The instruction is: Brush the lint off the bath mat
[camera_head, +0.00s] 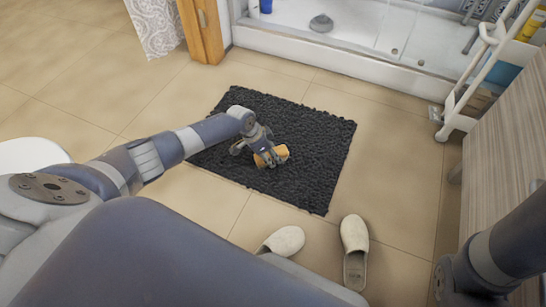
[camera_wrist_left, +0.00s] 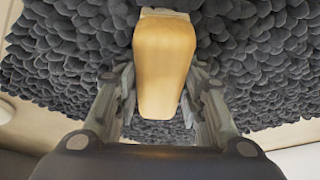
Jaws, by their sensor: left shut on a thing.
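A dark grey shaggy bath mat (camera_head: 312,160) lies on the tiled floor, and its tufts also fill much of the left wrist view (camera_wrist_left: 60,60). My left gripper (camera_head: 266,156) is over the middle of the mat. It is shut on a brush with an orange-tan wooden body (camera_head: 279,153). In the left wrist view, the brush (camera_wrist_left: 164,65) sits between the two fingers (camera_wrist_left: 160,100). Its underside is hidden, so I cannot tell whether it touches the mat. I cannot make out lint on the mat. My right gripper is not in view; only part of that arm shows at lower right.
A pair of beige slippers (camera_head: 354,250) lies in front of the mat. A white shower tray (camera_head: 345,62) is behind it. A white-railed cart (camera_head: 478,82) and a wood-grain cabinet (camera_head: 508,150) stand at right. Bare floor lies left of the mat.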

